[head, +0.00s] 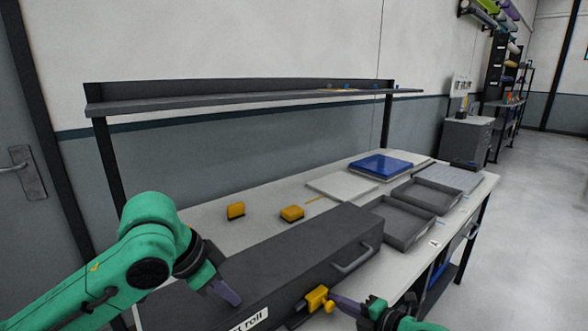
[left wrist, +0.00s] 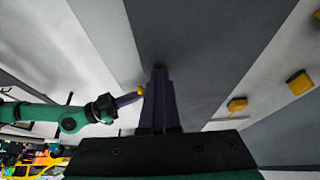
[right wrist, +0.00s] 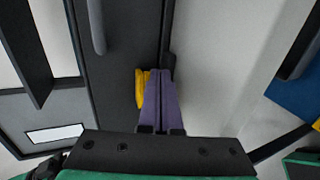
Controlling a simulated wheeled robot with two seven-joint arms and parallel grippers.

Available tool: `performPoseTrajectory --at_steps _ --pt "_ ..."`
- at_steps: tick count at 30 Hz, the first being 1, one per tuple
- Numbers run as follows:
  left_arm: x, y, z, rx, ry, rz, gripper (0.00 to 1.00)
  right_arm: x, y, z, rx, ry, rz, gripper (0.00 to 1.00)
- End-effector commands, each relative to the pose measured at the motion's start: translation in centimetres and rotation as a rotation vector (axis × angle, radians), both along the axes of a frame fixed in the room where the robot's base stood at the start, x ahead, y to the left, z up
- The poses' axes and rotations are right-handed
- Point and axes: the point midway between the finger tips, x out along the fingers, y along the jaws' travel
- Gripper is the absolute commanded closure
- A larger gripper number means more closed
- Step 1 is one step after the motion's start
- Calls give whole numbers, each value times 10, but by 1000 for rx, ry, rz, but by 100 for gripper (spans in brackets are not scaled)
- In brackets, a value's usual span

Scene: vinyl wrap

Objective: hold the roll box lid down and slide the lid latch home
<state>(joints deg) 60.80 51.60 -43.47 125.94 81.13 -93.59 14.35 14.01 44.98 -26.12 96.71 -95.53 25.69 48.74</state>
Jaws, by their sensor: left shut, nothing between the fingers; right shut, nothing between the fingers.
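The roll box is long and dark grey, with its lid (head: 290,250) down flat on the bench. My left gripper (head: 232,297) is shut and empty, its purple fingertips at the lid's top. In the left wrist view the tips point down onto the grey lid (left wrist: 215,60); contact is hard to tell. The yellow lid latch (head: 316,299) is on the box's front side. My right gripper (head: 336,301) is shut and empty, its fingertips right beside the latch. In the right wrist view the latch (right wrist: 141,88) lies against the left side of the fingers, seemingly touching.
A grey handle (head: 353,259) is on the box's front. Two yellow blocks (head: 236,211) (head: 292,213) lie behind the box. Dark trays (head: 401,232) and a blue item (head: 381,165) occupy the bench's right part. A shelf (head: 250,97) spans above the back.

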Motion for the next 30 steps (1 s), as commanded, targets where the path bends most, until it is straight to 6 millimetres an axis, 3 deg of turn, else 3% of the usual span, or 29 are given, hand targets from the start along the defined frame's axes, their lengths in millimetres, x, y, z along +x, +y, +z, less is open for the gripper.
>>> performPoseTrajectory --at_steps 16,30 --pt "-2 -1 -3 2 9 -4 100 -13 15 0 2 1 0 100" --pt "-2 -1 -4 2 10 -4 100 -32 -28 23 -2 2 -1 100"
